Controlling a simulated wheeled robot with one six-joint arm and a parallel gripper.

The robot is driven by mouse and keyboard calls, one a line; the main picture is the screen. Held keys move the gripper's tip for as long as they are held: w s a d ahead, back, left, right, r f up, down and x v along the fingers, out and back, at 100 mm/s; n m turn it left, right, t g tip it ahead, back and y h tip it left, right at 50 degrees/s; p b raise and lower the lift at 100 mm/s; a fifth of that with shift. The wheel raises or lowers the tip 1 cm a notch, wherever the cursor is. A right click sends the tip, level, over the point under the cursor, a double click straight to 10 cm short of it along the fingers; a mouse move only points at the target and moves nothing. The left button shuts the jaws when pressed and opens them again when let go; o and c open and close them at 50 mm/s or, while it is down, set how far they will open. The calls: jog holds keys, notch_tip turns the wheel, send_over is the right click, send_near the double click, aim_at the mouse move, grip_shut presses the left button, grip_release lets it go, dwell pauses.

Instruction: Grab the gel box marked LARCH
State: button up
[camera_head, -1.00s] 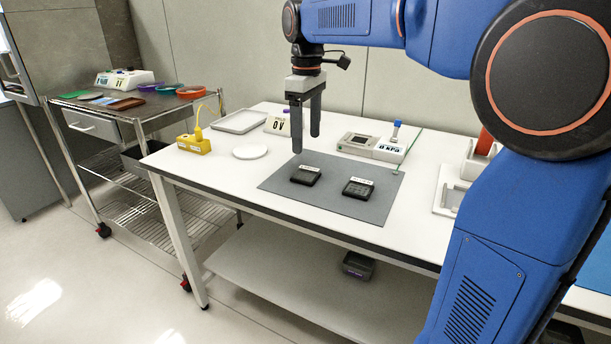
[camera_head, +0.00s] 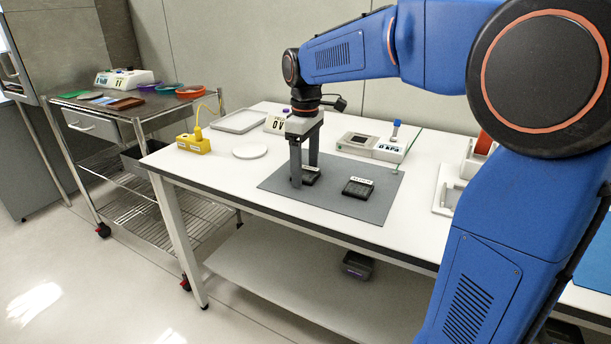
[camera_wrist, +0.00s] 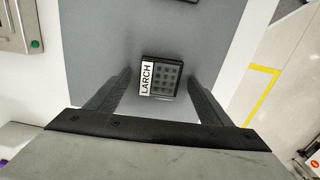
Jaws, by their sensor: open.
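The gel box marked LARCH (camera_wrist: 168,77) is a small black box with a grid of cells and a white label on one edge. It lies on the grey mat (camera_head: 330,211), and in the head view the box (camera_head: 313,174) is partly hidden by a finger. My gripper (camera_head: 305,180) is open above it, fingers pointing down. In the wrist view, the box sits between the two fingers (camera_wrist: 163,85), with a gap visible on each side. A second black box (camera_head: 358,188) with a white label lies to the right on the mat; its label is too small to read.
A device with a kPa display (camera_head: 372,146) stands behind the mat. A white round dish (camera_head: 250,151), a yellow box (camera_head: 193,144) and a grey tray (camera_head: 239,121) are to the left. A white rack (camera_head: 450,190) stands at the right. The mat's front is clear.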

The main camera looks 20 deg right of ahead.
jog(key=c, duration=1.1)
